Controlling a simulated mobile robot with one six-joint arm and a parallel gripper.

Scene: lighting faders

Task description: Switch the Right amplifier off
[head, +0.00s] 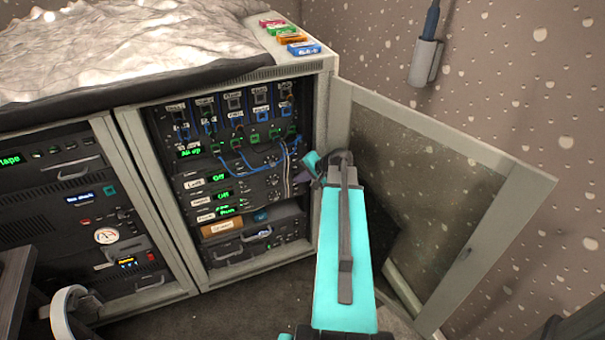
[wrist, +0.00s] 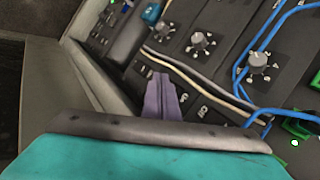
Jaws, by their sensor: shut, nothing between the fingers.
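The amplifier units (head: 235,190) sit in the open rack of the cabinet. The upper one has a label that seems to read Left (head: 193,183) and a green display reading Off (head: 219,178). Below it is a blurred label (head: 193,200), perhaps Right, with a green display (head: 224,195) that also seems to read Off. My gripper (head: 304,174) is at the rack's right side. In the wrist view my gripper's purple fingers (wrist: 162,94) are shut and empty, over the dark panel beside small black switch-like parts (wrist: 208,112). I cannot tell whether they touch.
Grey knobs (wrist: 200,42) and pale cables (wrist: 185,75) lie close to the fingers. Blue cables (wrist: 258,45) loop nearby. The cabinet door (head: 440,190) stands open on the right. Patch sockets (head: 235,105) fill the rack's upper part.

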